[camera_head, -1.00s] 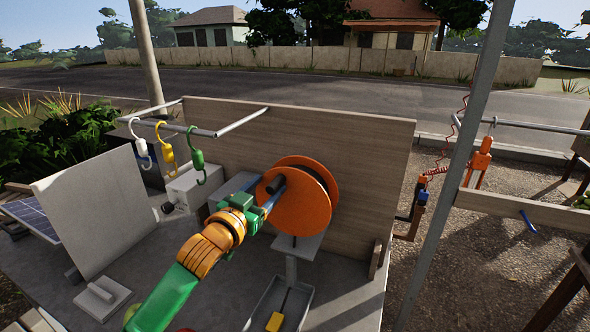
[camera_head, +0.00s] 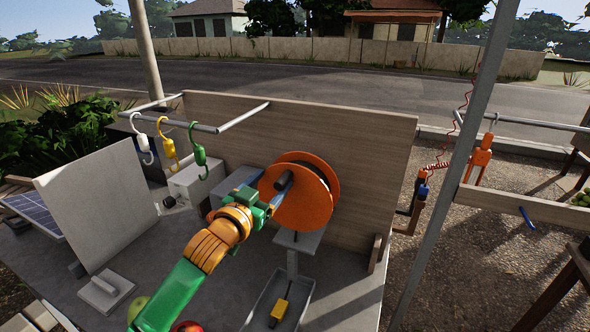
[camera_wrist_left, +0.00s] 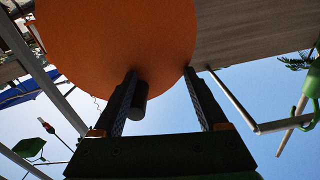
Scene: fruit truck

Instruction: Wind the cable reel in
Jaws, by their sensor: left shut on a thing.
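The cable reel (camera_head: 296,205) is an orange disc on a grey stand in front of the wooden panel, with dark winding behind its front face. A short dark crank handle (camera_head: 284,182) sticks out near the upper left of its face. A yellow piece (camera_head: 280,309) on a dark cable lies in the grey tray (camera_head: 254,310) below the reel. My right gripper is out of view.
White, yellow and green hooks (camera_head: 200,150) hang from a rail left of the reel. A grey box (camera_head: 193,184) and an upright grey panel (camera_head: 92,205) stand left. The wooden panel (camera_head: 370,160) closes the back. A metal post (camera_head: 440,190) rises at right.

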